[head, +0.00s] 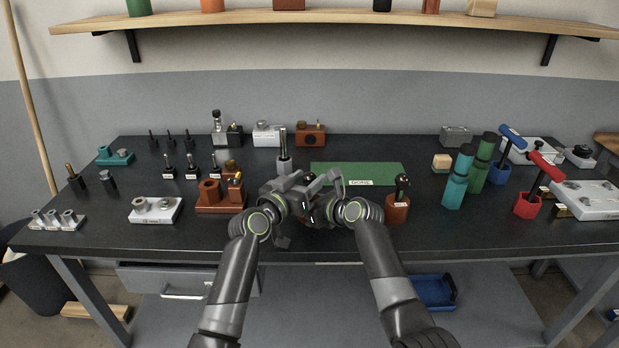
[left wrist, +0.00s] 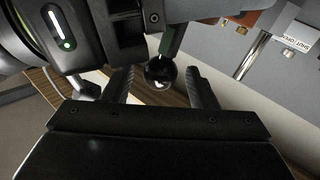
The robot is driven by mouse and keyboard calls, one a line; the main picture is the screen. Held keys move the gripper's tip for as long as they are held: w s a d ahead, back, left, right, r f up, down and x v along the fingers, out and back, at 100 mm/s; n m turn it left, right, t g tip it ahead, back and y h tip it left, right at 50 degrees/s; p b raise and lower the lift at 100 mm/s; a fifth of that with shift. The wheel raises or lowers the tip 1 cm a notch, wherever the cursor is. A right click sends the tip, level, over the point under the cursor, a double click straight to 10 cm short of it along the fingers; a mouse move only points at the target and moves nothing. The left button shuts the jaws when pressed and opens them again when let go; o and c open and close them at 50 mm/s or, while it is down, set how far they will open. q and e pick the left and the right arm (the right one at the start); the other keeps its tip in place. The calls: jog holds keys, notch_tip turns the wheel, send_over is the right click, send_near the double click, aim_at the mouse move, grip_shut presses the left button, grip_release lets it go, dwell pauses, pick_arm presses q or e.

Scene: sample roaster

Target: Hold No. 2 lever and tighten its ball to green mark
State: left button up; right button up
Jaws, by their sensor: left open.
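A dark, shiny ball (left wrist: 160,72) shows in the left wrist view, with a short green part (left wrist: 173,40) next to it. It sits between the two open fingers of my left gripper (left wrist: 160,88), with gaps on both sides. In the head view my left gripper (head: 306,184) is at the middle of the bench, and a dark ball (head: 309,177) shows there. My right gripper (head: 322,200) comes in from the right close beside it; its fingers are hidden, so I cannot tell what it holds. The lever's number and most of its shaft are hidden.
A green mat (head: 385,174) labelled DONE lies just behind my grippers. A brown block fixture (head: 222,208) stands to the left and a brown bottle-like item (head: 397,208) to the right. Several labelled small posts (head: 191,172) stand left. Teal and green cylinders (head: 455,185) stand right.

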pick_arm(q)
jog(key=shift+w+d, duration=0.4)
jog(key=shift+w, duration=0.15)
jog(key=c, duration=0.9)
